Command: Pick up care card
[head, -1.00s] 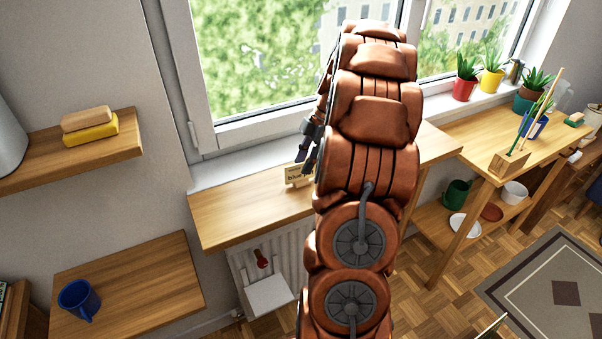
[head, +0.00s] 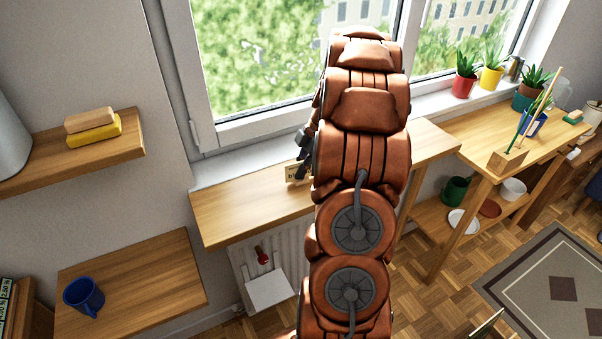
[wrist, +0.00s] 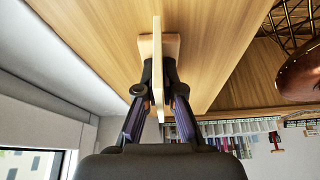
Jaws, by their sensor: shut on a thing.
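The care card (head: 293,173) is a small pale tan card with dark lettering. It stands on the wooden shelf board (head: 235,212) below the window, partly hidden by my arm in the head view. In the wrist view the card (wrist: 157,50) shows edge-on as a thin upright strip with a small wooden foot (wrist: 173,45) by the board. My gripper (wrist: 158,85) has its two dark fingers closed on either side of the card. In the head view only a dark bit of my gripper (head: 303,160) shows beside the arm.
The window (head: 255,60) and its sill are close behind the board. Potted plants (head: 466,78) stand on the sill and a brush holder (head: 506,160) on the bench at right.

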